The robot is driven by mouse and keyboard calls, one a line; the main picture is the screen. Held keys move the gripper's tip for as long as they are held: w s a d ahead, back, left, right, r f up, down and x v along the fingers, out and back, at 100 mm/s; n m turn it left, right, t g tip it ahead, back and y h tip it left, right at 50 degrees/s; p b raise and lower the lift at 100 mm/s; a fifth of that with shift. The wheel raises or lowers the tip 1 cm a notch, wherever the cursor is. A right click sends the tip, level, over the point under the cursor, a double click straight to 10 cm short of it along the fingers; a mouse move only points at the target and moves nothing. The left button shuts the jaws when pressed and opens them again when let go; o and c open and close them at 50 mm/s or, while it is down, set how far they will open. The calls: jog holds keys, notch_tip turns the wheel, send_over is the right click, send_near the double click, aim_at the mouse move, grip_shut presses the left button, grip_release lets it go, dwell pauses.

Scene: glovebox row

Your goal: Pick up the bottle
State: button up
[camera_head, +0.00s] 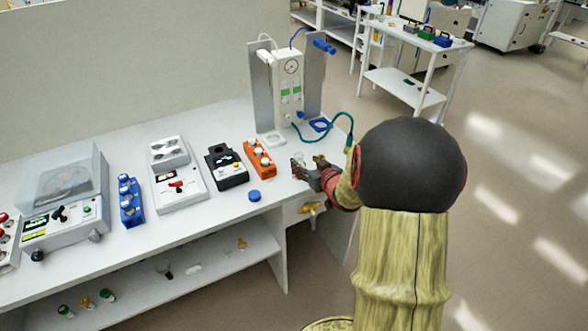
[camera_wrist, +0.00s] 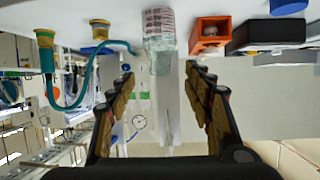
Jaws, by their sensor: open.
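A small clear, slightly greenish bottle (camera_wrist: 161,58) with a pinkish striped end (camera_wrist: 158,22) shows at the top middle of the wrist view, against the white bench. In the head view a faint clear shape beside my gripper, at the bench's right end, looks like it, but its outline is hard to make out. My gripper (camera_head: 308,169) is low over that end of the bench. In the wrist view my gripper (camera_wrist: 160,78) is open, with fingers apart on either side of the bottle's line. The bottle appears just beyond the fingertips; I cannot tell whether they touch.
An orange block (camera_head: 259,158) with white-topped items, a black device (camera_head: 227,168) and a blue cap (camera_head: 254,196) are left of my gripper. Behind stands a white gauge unit (camera_head: 288,85) with a teal hose (camera_head: 340,118).

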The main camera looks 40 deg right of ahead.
aim_at(299, 156)
jog(key=x, duration=0.2)
jog(key=b+x, duration=0.1)
jog(key=x, duration=0.1)
jog(key=b+x, duration=0.1)
jog(key=x, duration=0.1)
jog(key=shift+w+d+r, duration=0.1)
jog(key=shift+w+r, duration=0.05)
jog(key=shift+w, duration=0.3)
jog(key=shift+c, duration=0.6)
jog(key=c, duration=1.1)
grip_shut()
